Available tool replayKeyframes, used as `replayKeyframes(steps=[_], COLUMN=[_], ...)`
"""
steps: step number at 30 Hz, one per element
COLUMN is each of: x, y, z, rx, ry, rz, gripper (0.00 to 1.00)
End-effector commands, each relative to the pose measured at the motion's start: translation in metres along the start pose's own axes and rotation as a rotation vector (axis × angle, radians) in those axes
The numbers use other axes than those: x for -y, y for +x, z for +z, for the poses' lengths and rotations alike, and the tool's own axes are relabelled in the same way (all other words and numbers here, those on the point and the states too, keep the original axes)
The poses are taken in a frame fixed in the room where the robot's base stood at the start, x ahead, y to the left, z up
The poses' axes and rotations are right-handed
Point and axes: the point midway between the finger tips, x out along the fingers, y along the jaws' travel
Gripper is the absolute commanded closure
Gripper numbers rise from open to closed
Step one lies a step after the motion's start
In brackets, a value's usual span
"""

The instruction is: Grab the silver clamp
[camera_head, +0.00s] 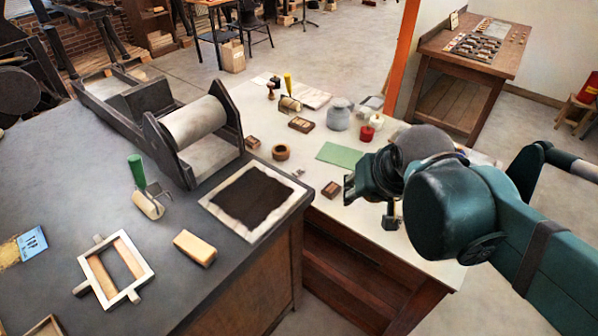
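A small silvery metal piece (298,172) lies on the white table between the brown tape-like ring and a small wooden block; it may be the silver clamp, but it is too small to tell. My gripper (369,204) hangs over the right part of the white table, to the right of this piece and apart from it. Its two fingers show spread apart, with nothing seen between them. My arm and gripper hide part of the table's right side.
The white table (405,235) also holds a green sheet (340,154), a grey jar (339,114), red pots (366,133), a brown ring (281,152) and a wooden block (331,189). The dark bench (90,190) at left bears a roller press (190,125) and an inked plate (215,203).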

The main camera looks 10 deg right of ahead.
Motion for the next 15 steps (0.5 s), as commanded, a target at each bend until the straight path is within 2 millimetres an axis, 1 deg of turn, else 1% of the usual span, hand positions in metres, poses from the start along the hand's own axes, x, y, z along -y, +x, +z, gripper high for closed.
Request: replayKeyframes(steps=[1,8,15], x=[0.003,0.014,0.025], y=[-0.001,0.005,0.015], z=[-0.010,-0.037,-0.064], rx=[0.009,0.057,0.104], ry=[0.018,0.116,0.215], rz=[0.000,0.006,0.017], gripper=[0.66,0.66,0.66])
